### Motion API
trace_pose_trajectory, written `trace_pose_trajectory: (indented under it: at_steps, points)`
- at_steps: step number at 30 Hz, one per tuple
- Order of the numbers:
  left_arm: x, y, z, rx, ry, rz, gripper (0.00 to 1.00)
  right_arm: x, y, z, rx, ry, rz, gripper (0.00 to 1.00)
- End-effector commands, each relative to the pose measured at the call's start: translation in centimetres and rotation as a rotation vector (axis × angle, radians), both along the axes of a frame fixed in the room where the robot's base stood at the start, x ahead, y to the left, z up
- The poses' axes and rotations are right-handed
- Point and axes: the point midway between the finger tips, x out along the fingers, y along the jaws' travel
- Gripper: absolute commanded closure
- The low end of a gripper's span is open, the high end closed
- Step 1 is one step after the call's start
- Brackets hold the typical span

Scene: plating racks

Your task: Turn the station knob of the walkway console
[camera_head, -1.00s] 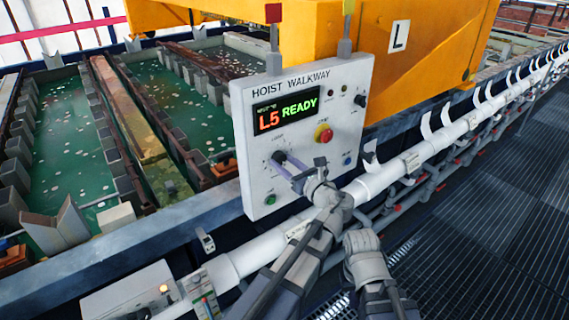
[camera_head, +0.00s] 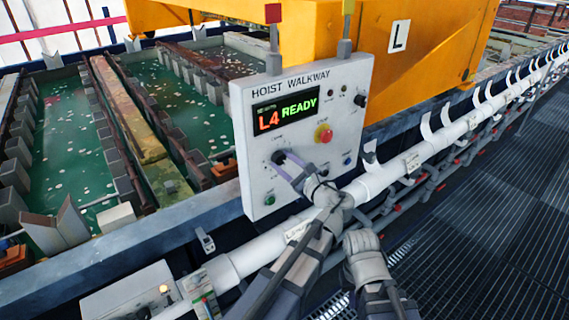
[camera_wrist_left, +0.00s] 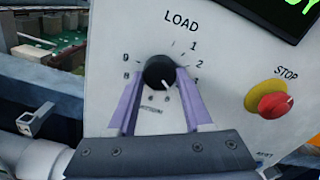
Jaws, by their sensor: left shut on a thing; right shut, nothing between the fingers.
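The walkway console (camera_head: 300,180) is a light grey panel headed "HOIST WALKWAY". Its display (camera_head: 285,112) reads "L4 READY". The black station knob (camera_head: 278,157) sits on the panel's lower left; in the left wrist view the knob (camera_wrist_left: 160,72) stands inside a ring of numbers under "LOAD", its white mark pointing to lower right. My left gripper (camera_head: 287,163) is shut on the knob, its purple fingers on both sides of it in the left wrist view (camera_wrist_left: 160,88). My right gripper (camera_head: 358,241) is shut and empty, below the console; its fingertips are not clearly visible.
A red stop button on a yellow base (camera_head: 323,134) is right of the knob. A green button (camera_head: 269,200) sits below it. A white rail (camera_head: 400,167) runs beneath the console. Green tanks (camera_head: 75,140) lie behind on the left, and grated walkway (camera_head: 470,230) on the right.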

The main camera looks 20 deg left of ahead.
Motion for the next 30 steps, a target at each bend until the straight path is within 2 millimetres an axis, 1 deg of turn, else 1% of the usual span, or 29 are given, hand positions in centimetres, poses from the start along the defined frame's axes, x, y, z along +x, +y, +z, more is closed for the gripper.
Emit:
trace_pose_trajectory:
  at_steps: [9,21,22,29,30]
  points:
    - [-0.08,-0.03,-0.04,-0.048,-0.059,0.0,1.0,0.0,0.0,-0.01,0.0,0.0,0.0,1.0]
    - [-0.08,-0.03,-0.07,-0.051,-0.061,0.001,1.0,0.0,0.0,-0.01,0.0,0.0,0.0,1.0]
    - [-0.09,-0.02,-0.06,-0.051,-0.061,0.001,0.46,0.0,0.0,-0.01,0.0,0.0,0.0,1.0]
    - [-0.05,-0.01,-0.04,-0.05,-0.062,0.0,0.2,0.0,0.0,-0.01,0.0,0.0,0.0,1.0]
    - [-0.04,-0.02,-0.03,-0.05,-0.061,0.0,0.2,0.0,0.0,-0.01,0.0,0.0,0.0,1.0]
